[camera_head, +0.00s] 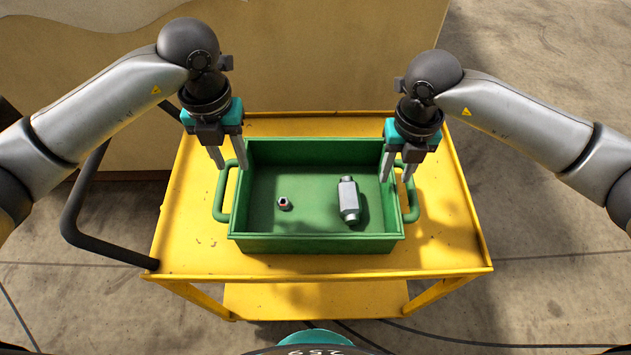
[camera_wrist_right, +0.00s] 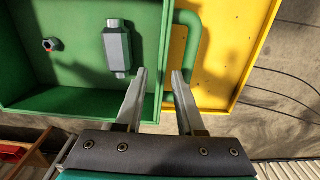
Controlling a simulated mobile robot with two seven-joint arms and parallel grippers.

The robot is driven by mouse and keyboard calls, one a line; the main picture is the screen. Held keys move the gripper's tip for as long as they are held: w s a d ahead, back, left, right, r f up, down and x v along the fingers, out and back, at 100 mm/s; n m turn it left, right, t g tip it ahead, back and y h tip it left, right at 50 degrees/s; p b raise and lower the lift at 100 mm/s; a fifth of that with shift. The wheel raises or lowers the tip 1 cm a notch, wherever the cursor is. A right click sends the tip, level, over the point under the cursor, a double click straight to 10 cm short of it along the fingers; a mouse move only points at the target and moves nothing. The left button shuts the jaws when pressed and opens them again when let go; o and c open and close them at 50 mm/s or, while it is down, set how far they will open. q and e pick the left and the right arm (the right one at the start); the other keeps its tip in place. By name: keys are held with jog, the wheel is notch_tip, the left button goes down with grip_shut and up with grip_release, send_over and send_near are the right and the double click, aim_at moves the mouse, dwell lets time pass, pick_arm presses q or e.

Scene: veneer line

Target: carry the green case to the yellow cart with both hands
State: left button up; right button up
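The green case (camera_head: 316,244) sits on the top of the yellow cart (camera_head: 190,240), with a handle at each side. It also shows in the right wrist view (camera_wrist_right: 80,103). My left gripper (camera_head: 230,164) is open over the far end of the left handle (camera_head: 219,205), fingers apart near the case's side wall. My right gripper (camera_head: 396,176) is open at the right handle (camera_head: 411,205). In the right wrist view its fingers (camera_wrist_right: 160,73) stand apart, close to the wall and handle (camera_wrist_right: 185,20). Neither grips anything. Exact fingertip height is unclear.
Inside the case lie a small nut-like part (camera_head: 284,203) and a grey metal fitting (camera_head: 348,200). A black push bar (camera_head: 75,210) sticks out at the cart's left. A large tan board or box (camera_head: 320,60) stands behind. Concrete floor (camera_head: 540,200) is open to the right.

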jog(key=shift+r, duration=1.9)
